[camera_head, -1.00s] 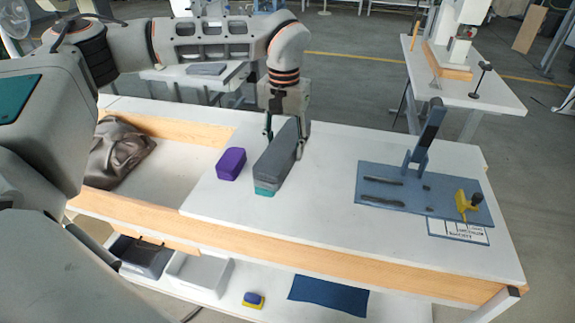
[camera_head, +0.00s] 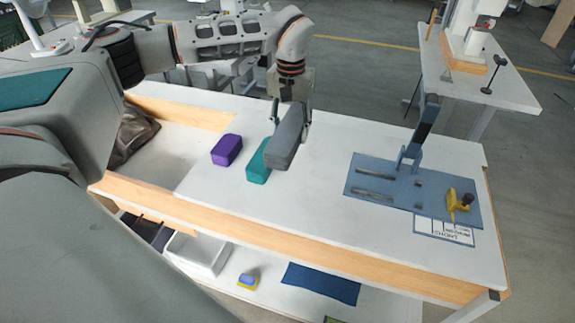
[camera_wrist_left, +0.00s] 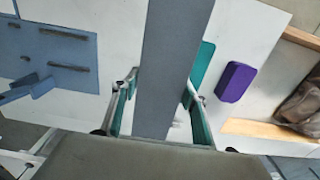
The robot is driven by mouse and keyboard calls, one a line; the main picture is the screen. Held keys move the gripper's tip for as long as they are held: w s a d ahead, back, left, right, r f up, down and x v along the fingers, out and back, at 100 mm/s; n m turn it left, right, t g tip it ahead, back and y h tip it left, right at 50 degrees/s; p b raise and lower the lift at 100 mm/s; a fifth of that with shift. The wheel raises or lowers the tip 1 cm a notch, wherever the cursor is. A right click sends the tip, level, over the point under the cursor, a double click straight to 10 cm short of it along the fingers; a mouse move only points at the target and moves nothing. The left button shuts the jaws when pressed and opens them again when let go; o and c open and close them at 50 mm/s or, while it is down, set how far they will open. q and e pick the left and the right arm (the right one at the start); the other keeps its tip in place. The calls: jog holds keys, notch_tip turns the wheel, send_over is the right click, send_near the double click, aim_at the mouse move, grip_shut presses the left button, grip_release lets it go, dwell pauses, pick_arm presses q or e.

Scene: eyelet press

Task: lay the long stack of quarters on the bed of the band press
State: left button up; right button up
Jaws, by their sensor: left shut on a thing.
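My left gripper (camera_head: 291,118) is shut on a long grey stack (camera_head: 286,138) and holds it by its sides above the white table; the stack also fills the middle of the left wrist view (camera_wrist_left: 172,70). A teal block (camera_head: 259,160) lies on the table just left of the grey stack, partly covered by it. A blue-grey press (camera_head: 412,152) with an upright lever stands on a blue base plate (camera_head: 400,196) at the table's right. Two dark bars lie on that plate. I cannot tell which part is called the bed. My right gripper is not in view.
A purple block (camera_head: 227,149) lies left of the teal one. A yellow clamp (camera_head: 456,200) stands at the plate's right, above a printed white card (camera_head: 445,230). A recessed tray with a dark bag (camera_head: 133,135) is at the left. The white tabletop between stack and plate is clear.

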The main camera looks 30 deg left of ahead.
aim_at(290, 176)
pick_arm(q)
notch_tip(290, 176, down, 14)
jog(key=shift+r+p, duration=0.2)
jog(key=shift+p, duration=0.2)
jog(key=shift+f, duration=0.1)
jog(key=o, duration=1.1)
jog(key=shift+f, duration=0.1)
jog(key=shift+o, duration=0.2)
